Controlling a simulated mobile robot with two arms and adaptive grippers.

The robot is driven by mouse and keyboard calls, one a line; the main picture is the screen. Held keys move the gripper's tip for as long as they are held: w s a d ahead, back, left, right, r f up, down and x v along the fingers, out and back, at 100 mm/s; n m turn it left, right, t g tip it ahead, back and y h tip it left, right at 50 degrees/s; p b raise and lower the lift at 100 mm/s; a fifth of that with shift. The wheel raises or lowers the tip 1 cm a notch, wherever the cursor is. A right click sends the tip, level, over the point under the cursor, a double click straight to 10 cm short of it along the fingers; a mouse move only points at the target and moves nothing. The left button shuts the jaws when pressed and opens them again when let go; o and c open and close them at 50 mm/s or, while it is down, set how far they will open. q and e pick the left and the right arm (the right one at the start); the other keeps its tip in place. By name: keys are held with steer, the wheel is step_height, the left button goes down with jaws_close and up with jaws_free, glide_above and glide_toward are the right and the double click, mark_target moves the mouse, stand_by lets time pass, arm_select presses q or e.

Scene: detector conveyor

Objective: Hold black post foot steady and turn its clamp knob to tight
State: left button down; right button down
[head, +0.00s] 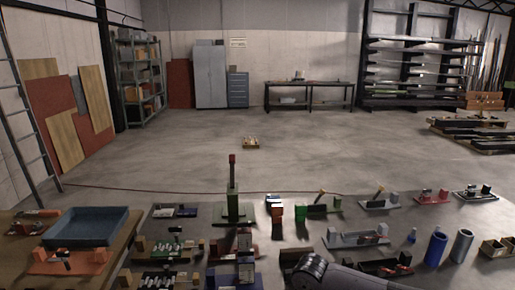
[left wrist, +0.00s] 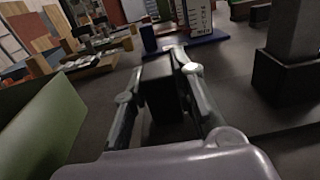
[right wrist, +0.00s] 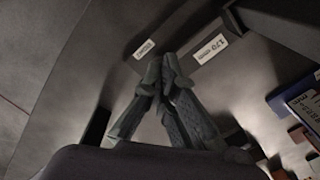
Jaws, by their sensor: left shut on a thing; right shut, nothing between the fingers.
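My left gripper (left wrist: 158,82) is shut on an upright black block (left wrist: 161,98) in the left wrist view, with a finger on each side. The block looks like the black post foot, but I cannot be sure. My right gripper (right wrist: 160,66) is shut and empty in the right wrist view. Its fingertips meet over a grey surface, close to two white labels (right wrist: 209,48) with printed numbers. I cannot make out the clamp knob in any view. Neither gripper's fingers show clearly in the head view.
A grey post with a black foot (left wrist: 285,82) stands to the right in the left wrist view, and a green panel (left wrist: 45,125) is at left. A dark bar (right wrist: 285,28) crosses the right wrist view's upper right. A blue tray (head: 88,228) and several small fixtures fill the head view's foreground.

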steer(key=shift+w+a, duration=0.25)
steer(key=shift+w, duration=0.05)
stand_by(0.4)
steer(key=shift+w+a, duration=0.2)
steer(key=shift+w, duration=0.1)
steer(key=shift+w, duration=0.1)
steer(key=shift+a, duration=0.1)
stand_by(0.3)
steer(key=shift+a, duration=0.3)
step_height(320, 180, up, 6)
stand_by(0.4)
